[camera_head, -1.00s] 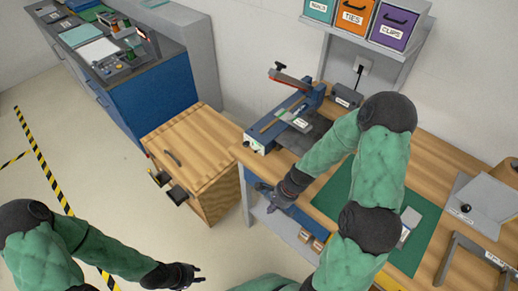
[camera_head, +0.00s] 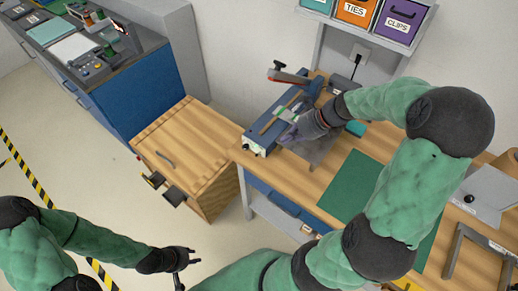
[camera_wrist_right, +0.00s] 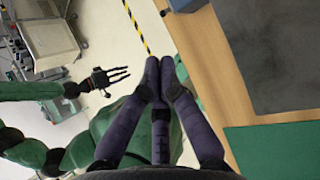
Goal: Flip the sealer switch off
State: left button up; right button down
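The blue sealer (camera_head: 258,134) stands on the wooden bench against its left end, with its red-tipped lever arm (camera_head: 288,76) raised. Its pale front panel (camera_head: 252,146) faces the bench's left edge and carries small controls; the switch is too small to read. My right gripper (camera_head: 284,120) is over the sealer's right part, behind that panel, and hides some of its top. In the right wrist view its purple fingers (camera_wrist_right: 158,68) meet at the tips with nothing between them. My left gripper (camera_head: 190,258) is open and empty, low over the floor, well away from the sealer.
A green mat (camera_head: 350,186) lies on the bench (camera_head: 385,138), right of a dark grey plate (camera_head: 312,152). A wooden cabinet (camera_head: 190,140) stands left of the bench. Labelled bins (camera_head: 402,20) sit on a shelf above. A grey stand (camera_head: 483,196) is at the right.

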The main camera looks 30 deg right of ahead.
aim_at(258, 154)
jog(key=b+x, duration=0.4)
jog(key=x, duration=1)
jog(key=shift+d, duration=0.15)
